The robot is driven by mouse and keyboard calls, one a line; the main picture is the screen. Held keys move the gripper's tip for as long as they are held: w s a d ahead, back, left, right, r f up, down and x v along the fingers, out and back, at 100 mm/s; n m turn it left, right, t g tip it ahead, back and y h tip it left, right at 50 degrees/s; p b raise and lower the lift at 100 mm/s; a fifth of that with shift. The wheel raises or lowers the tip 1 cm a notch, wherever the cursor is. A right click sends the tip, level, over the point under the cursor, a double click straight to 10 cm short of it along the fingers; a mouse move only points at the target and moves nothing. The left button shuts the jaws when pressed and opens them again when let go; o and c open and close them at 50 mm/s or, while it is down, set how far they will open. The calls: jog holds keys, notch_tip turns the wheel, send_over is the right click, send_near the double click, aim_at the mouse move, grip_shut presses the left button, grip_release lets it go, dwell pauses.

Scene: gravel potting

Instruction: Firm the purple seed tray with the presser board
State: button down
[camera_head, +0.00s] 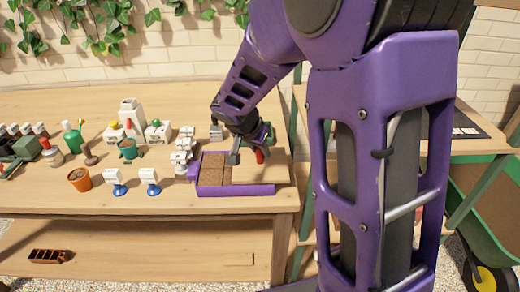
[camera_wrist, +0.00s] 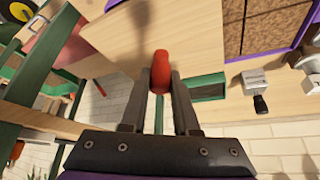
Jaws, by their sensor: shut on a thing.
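The purple seed tray (camera_head: 235,191) sits near the front right of the bench, with brown soil showing in its left part. The presser board (camera_head: 268,173), a pale wooden plate with a red handle, lies over the tray's right part. My gripper (camera_head: 257,152) is shut on the red handle, which also shows between the fingers in the wrist view (camera_wrist: 160,75). There the board (camera_wrist: 190,40) covers part of the tray, and divided soil and a purple rim (camera_wrist: 304,28) show at upper right. I cannot tell whether the board touches the soil.
White labelled blocks (camera_head: 182,150) stand just left of the tray. A terracotta pot (camera_head: 80,179) and two blue-based sign holders (camera_head: 149,180) are further left. A green item (camera_wrist: 205,88) lies behind the board.

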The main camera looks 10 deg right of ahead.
jog(key=shift+r+p, duration=0.45)
jog(key=shift+r, duration=1.05)
